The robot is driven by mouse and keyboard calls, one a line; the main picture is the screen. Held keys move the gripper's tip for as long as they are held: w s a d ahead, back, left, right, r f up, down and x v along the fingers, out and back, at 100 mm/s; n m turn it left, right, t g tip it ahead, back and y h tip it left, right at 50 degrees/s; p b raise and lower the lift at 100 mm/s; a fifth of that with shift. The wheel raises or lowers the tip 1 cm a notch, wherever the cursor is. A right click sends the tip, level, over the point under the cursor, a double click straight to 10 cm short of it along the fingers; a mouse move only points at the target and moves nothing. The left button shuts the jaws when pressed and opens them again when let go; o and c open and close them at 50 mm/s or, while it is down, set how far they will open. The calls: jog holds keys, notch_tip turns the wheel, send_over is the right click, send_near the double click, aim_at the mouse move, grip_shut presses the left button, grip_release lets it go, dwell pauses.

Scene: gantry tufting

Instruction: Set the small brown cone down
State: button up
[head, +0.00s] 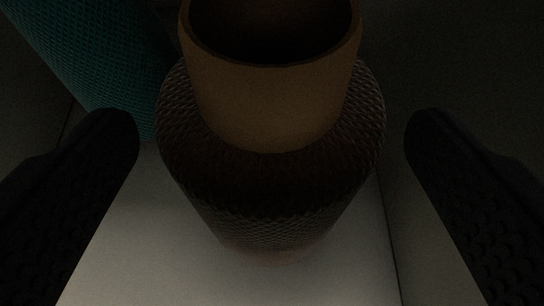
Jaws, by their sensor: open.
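The small brown cone (273,195) is a dark brown wound body of yarn with a textured surface, narrowing downward in the picture. A tan tube (270,105) with a dark hollow opening sticks out of its upper end. The cone stands on a pale surface (165,260) in the middle of the head view. My gripper (272,135) is open, one dark finger on each side of the cone. Clear gaps show between both fingers and the cone.
A larger teal textured body (95,55) stands close to the cone at the upper left, behind the left finger. A dark seam or edge of the pale surface runs down on the right. The right side is dark grey and looks empty.

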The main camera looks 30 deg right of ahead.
jog(key=p+v, duration=0.2)
jog(key=v, duration=0.7)
jog(key=shift+s, duration=0.15)
jog(key=shift+s, duration=0.1)
